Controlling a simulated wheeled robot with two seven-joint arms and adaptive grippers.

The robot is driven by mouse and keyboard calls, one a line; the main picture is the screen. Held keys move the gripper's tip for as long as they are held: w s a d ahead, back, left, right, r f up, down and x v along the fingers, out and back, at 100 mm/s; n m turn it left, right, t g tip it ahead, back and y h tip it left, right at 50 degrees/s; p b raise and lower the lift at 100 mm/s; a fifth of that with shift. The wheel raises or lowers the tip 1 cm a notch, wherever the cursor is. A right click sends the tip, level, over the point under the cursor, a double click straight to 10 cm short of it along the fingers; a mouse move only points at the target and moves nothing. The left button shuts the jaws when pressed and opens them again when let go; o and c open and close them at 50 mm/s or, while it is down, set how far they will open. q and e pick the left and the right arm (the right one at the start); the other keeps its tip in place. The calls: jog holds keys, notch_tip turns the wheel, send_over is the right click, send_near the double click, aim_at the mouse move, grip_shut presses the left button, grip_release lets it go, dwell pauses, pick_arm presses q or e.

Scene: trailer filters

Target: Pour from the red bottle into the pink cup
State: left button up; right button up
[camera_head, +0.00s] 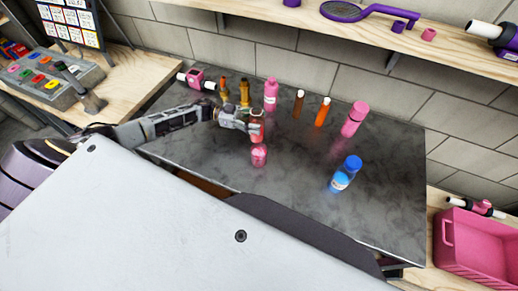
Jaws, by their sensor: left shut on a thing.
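My left gripper (250,122) reaches in from the left over the dark table and is shut on the red bottle (257,132). The gripper hides part of the bottle, so its exact tilt is hard to tell. A small pink cup (259,156) stands on the table just below the bottle in the picture, close to it. Whether the two touch, and whether anything flows, is too small to see. My right gripper is not in view.
Behind stand a pink bottle (270,95), a brown bottle (298,103), an orange bottle (322,112) and a larger pink bottle (354,119). A blue bottle (345,174) stands at right. The dark table (215,165) is clear around the cup's left. A pink crate (477,245) is far right.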

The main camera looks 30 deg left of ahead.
aim_at(256, 113)
pick_arm(q)
jog(key=shift+r, duration=0.1)
jog(key=shift+r+p, duration=2.2)
jog(key=shift+r, duration=0.3)
jog(key=shift+f, duration=0.15)
